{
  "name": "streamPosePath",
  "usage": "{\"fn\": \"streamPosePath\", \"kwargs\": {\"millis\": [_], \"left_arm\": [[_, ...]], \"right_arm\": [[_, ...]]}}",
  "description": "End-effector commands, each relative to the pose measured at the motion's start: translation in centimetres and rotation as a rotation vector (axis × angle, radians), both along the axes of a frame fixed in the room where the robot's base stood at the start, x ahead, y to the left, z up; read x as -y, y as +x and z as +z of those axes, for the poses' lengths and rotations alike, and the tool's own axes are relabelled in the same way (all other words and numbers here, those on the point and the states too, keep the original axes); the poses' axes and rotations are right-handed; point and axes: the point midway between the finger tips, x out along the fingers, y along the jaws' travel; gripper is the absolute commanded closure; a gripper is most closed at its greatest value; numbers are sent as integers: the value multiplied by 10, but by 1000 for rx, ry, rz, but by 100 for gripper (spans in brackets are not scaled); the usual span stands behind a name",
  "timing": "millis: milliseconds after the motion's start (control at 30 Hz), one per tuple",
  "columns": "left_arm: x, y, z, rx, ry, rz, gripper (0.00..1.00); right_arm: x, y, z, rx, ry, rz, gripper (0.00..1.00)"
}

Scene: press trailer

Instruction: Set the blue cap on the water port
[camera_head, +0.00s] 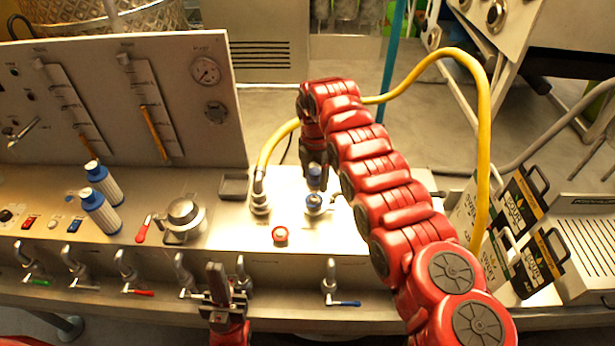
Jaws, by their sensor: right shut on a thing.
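My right gripper (314,157) reaches in from the right over the metal worktop and points down. It is shut on the blue cap (315,172), which is mostly hidden between the dark fingers. Just below stands the metal water port (314,207), with a blue part near its top. The cap looks above the port or very close to it; I cannot tell whether they touch. My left gripper (222,273) points up at the front edge, beside the taps and away from the cap. Its jaw opening is not clear.
A yellow hose (487,120) loops from a fitting left of the port, behind my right arm. A red button (280,235) sits in front. Two blue-and-white cylinders (101,211) and a metal clamp lid (184,215) are at left. Several taps line the front. Black-and-white packages (528,203) stand right.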

Motion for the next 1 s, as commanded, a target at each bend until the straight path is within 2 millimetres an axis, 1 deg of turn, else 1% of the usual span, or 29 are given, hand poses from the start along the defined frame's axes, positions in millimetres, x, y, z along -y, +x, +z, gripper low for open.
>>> {"fn": "streamPosePath", "kwargs": {"millis": [200,300,433,567,1000], "left_arm": [[0,0,-1,0,0,0,100],[0,0,-7,0,0,0,100],[0,0,-11,0,0,0,100],[0,0,-12,0,0,0,100],[0,0,-11,0,0,0,100]], "right_arm": [[0,-1,-22,-2,-2,1,92],[-1,-2,-36,-4,-3,3,92],[0,-1,-47,-2,-2,1,92],[0,0,-51,0,-1,1,92],[0,0,-50,0,-1,1,92]]}}
